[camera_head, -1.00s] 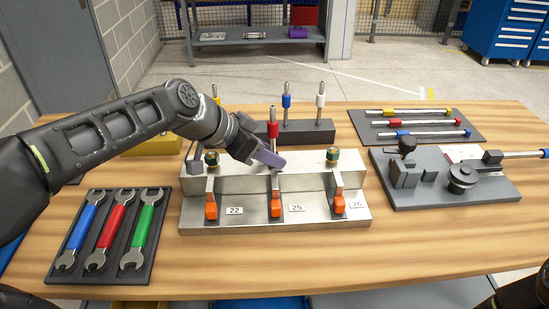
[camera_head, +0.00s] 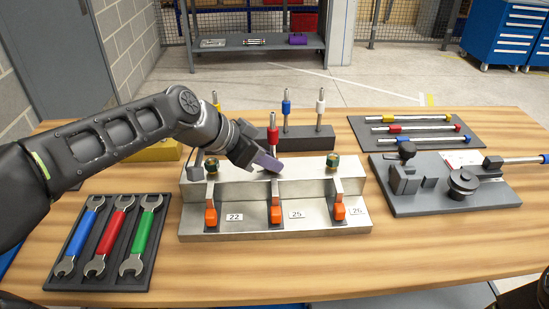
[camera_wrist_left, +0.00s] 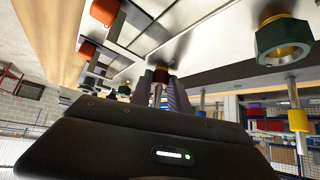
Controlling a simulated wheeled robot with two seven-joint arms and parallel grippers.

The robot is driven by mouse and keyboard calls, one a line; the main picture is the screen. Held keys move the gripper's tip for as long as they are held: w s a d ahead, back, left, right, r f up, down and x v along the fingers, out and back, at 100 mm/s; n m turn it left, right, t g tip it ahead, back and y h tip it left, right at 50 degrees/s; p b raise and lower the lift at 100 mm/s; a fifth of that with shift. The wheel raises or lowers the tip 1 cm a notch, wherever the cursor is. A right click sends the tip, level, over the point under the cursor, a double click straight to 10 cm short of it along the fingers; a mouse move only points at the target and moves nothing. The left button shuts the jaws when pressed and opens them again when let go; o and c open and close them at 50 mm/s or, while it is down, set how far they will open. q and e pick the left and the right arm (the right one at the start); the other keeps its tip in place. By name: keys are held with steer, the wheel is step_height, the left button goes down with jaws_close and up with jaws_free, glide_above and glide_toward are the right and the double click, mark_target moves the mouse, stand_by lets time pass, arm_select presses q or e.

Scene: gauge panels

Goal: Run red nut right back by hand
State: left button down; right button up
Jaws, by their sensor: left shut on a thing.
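A red collar (camera_head: 273,135) with a silver top stands upright at the middle station, marked 25, of the metal fixture (camera_head: 215,185). My left gripper (camera_head: 268,162) reaches in from the left, just below the collar. Green and brass hex nuts sit at the left station (camera_head: 211,164) and the right station (camera_head: 332,161).
A dark rack (camera_head: 305,141) behind the fixture holds upright rods with blue (camera_head: 286,107) and white (camera_head: 321,104) collars. Wrenches lie on a tray (camera_head: 140,278) at left. A grey plate (camera_head: 420,205) with hardware is at right. The bench front is clear.

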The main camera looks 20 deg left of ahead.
arm_select(q)
steer(key=shift+s+r+n+y+p, duration=0.1)
steer(key=shift+n+y+p, duration=0.25)
steer(key=shift+n, duration=0.15)
steer(key=shift+d+n+t+y, duration=0.1)
steer(key=shift+n+t+y, duration=0.2)
steer(key=shift+n, duration=0.1)
steer(key=shift+p, duration=0.3)
steer(key=shift+n+y+p, duration=0.45)
steer(key=shift+n+p, duration=0.25)
steer(key=shift+p, duration=0.05)
steer(key=shift+d+t, duration=0.1)
steer(key=shift+t, duration=0.2)
